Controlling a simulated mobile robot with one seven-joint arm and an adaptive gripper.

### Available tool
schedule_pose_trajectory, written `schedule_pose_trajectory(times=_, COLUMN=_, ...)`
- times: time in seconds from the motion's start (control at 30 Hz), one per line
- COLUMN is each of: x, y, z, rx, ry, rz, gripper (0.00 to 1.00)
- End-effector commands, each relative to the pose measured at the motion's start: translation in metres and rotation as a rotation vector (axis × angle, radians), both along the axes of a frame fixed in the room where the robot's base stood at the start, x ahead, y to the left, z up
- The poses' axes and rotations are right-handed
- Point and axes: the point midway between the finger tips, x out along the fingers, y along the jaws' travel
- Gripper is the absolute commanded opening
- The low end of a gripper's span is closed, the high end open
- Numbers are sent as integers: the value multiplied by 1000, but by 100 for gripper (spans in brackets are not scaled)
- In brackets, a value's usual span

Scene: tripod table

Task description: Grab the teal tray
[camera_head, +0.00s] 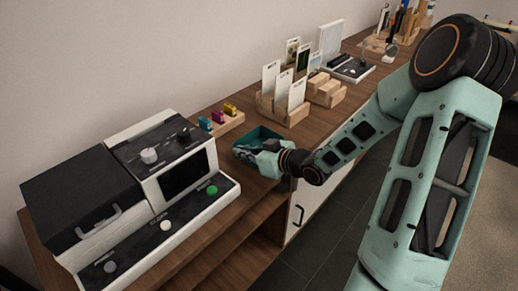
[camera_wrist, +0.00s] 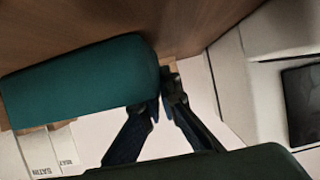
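The teal tray (camera_head: 262,132) sits on the wooden counter, right of the white machine, in the head view. It also fills the upper left of the wrist view (camera_wrist: 85,82) as a smooth, rounded teal form. My gripper (camera_head: 250,153) is at the tray's near side and hides part of it. In the wrist view, my two dark fingers (camera_wrist: 162,92) lean together, with their tips close to each other at the tray's right end. At least one tip seems to touch the tray or overlap it. I cannot tell whether they clamp its wall.
The white-and-black machine (camera_head: 160,165) stands left of the tray. A wooden holder with small coloured items (camera_head: 218,122) is behind it. Wooden racks with upright cards (camera_head: 285,105) stand further right. The counter's front edge and a white cabinet door (camera_head: 308,208) lie below my arm.

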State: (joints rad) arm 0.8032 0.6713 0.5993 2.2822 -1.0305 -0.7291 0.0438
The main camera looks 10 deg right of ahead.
Motion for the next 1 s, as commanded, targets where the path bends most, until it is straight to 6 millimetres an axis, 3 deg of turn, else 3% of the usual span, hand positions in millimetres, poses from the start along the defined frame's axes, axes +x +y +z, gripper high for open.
schedule_pose_trajectory(times=0.37, x=0, y=0, z=2, rx=0, ry=-1, rz=0, gripper=0)
schedule_pose_trajectory(times=0.57, x=0, y=0, z=13, rx=0, ry=-1, rz=0, gripper=0)
schedule_pose_trajectory(times=0.77, x=0, y=0, z=38, rx=0, ry=-1, rz=0, gripper=0)
schedule_pose_trajectory(times=1.0, x=-33, y=-4, z=80, rx=0, ry=0, rz=-1, gripper=0)
